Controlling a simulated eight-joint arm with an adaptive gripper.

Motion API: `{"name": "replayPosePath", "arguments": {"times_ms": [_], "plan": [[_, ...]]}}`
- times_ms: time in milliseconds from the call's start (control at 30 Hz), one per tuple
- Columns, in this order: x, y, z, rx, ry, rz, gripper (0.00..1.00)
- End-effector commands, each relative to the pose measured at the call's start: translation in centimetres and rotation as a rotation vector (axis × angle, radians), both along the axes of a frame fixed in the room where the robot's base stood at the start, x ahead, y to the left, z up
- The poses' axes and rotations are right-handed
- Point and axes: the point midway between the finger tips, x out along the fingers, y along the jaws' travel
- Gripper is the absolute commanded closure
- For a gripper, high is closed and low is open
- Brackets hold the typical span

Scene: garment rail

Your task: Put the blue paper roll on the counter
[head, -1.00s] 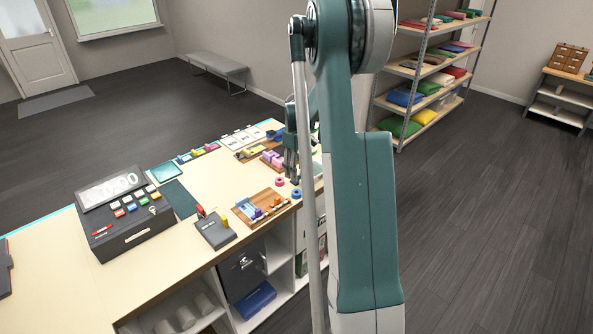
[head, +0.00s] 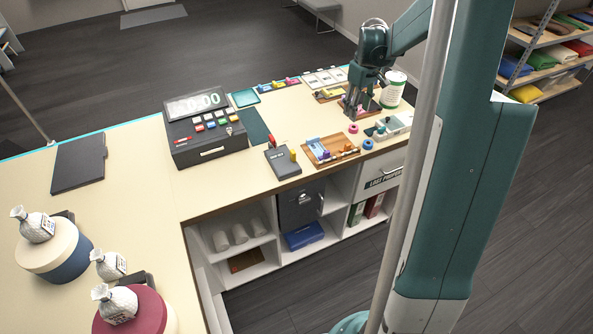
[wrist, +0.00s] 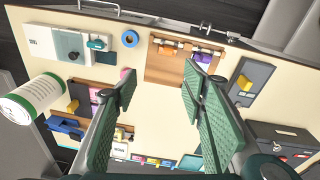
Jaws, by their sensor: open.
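A small blue ring-shaped roll (head: 368,144), which looks like the blue paper roll, rests on the cream counter (head: 228,176) near its front edge. My gripper (head: 352,114) is above the counter, just behind the two rolls. In the wrist view its two green fingers (wrist: 160,85) are apart with nothing between them.
A white-and-green canister (head: 393,89) stands near my gripper. A cash register (head: 203,148) is farther left.

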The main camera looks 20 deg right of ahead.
Motion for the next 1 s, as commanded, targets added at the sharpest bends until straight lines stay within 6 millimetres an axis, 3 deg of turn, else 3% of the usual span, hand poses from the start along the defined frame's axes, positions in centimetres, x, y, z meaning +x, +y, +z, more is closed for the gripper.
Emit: {"name": "replayPosePath", "arguments": {"times_ms": [500, 1000], "plan": [[-3.4, 10.7, 7.5, -0.028, -0.103, -0.029, 0.58], [-8.5, 19.9, 12.2, -0.031, -0.21, -0.058, 0.58]]}}
